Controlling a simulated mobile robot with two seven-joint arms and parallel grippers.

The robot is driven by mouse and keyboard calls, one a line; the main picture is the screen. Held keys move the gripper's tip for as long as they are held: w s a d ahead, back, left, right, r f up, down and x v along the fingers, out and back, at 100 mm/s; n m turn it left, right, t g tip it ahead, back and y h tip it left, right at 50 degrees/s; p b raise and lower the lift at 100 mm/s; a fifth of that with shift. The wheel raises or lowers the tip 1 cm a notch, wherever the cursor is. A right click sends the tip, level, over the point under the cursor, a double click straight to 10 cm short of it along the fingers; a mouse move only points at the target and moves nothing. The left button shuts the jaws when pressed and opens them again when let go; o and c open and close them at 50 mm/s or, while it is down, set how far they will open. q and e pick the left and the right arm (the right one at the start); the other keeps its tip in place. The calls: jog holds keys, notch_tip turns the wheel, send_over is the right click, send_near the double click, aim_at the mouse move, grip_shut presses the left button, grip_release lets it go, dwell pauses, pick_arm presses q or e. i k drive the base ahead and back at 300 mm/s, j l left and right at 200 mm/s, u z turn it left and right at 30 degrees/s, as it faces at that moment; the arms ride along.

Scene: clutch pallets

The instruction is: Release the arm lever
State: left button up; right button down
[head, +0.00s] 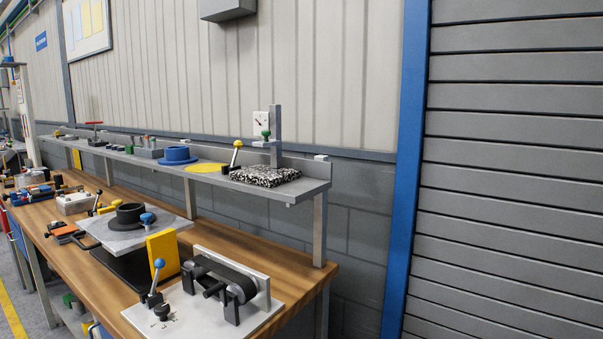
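Neither of my grippers is in view. Several levers show, and I cannot tell which one is the arm lever. A lever with a blue ball (159,264) stands upright on the metal plate at the front of the bench. A lever with a yellow ball (237,144) leans slightly on the raised shelf. Near it, a grey post stand (276,125) with a dial gauge (260,123) and a green knob (266,134) rises from a speckled block (265,176).
The wooden bench (302,268) carries a belt device (222,280) on a metal plate (180,315), a yellow upright plate (162,252) and a black flanged ring (129,214). The grey shelf (300,186) overhangs the bench's back. A blue post (407,180) and grey slatted shutter (510,180) stand right.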

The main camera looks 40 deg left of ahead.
aim_at(239, 144)
jog(key=i+u, duration=0.15)
jog(key=u, duration=0.25)
jog(key=i+l+u, duration=0.1)
jog(key=u, duration=0.35)
jog(key=i+l+u, duration=0.1)
jog(key=u, duration=0.3)
jog(key=l+u, duration=0.4)
jog(key=i+l+u, duration=0.1)
jog(key=u, duration=0.35)
jog(key=i+l+u, duration=0.1)
jog(key=l+u, duration=0.3)
jog(key=i+l+u, duration=0.1)
jog(key=u, duration=0.35)
jog(key=l+u, duration=0.4)
jog(key=l, duration=0.15)
jog(key=l+u, duration=0.35)
jog(key=l, duration=0.25)
jog(key=i+j+z, duration=0.15)
jog(key=k+j, duration=0.25)
jog(key=j, duration=0.25)
jog(key=i+l+u, duration=0.15)
jog(key=l, duration=0.5)
jog(key=k, duration=0.05)
